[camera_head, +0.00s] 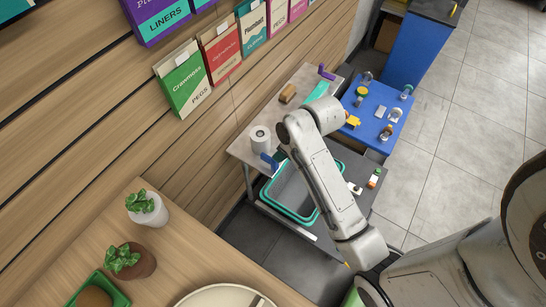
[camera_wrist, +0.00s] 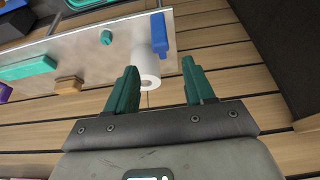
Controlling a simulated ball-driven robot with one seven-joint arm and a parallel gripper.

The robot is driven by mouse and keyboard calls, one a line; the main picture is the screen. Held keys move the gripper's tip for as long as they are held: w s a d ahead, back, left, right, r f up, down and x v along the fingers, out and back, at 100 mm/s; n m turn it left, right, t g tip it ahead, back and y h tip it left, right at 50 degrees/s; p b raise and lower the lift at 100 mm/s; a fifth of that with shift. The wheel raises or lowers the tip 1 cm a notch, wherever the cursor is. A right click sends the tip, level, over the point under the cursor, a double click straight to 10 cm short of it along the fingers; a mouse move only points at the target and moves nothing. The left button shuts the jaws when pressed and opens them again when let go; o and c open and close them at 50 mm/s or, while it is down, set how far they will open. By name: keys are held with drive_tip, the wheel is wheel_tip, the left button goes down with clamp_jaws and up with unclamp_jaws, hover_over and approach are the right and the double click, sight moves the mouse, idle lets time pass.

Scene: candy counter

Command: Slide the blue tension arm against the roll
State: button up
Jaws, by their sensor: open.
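The white roll (camera_head: 260,138) stands on the pale counter top (camera_head: 241,149), and it also shows in the wrist view (camera_wrist: 147,70). The blue tension arm (camera_head: 269,160) is close beside the roll near the counter's end. In the wrist view the blue arm (camera_wrist: 159,36) overlaps the roll's edge, so I cannot tell whether they touch. My gripper (camera_wrist: 161,84) has two green fingers spread apart with nothing between them. The roll lies ahead of the fingers, nearer the left one in the picture. In the head view my arm mostly hides the gripper.
A wooden block (camera_head: 288,93), a teal block (camera_head: 318,90) and a purple piece (camera_head: 326,72) lie farther along the counter. A teal-rimmed tray (camera_head: 298,214) sits below. A blue table (camera_head: 376,126) holds several small items. The slatted wall (camera_head: 190,150) borders the counter.

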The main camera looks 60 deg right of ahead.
sight(269, 161)
drive_tip(key=b+x, duration=0.1)
drive_tip(key=x, duration=0.9)
drive_tip(key=shift+f, duration=0.3)
clamp_jaws()
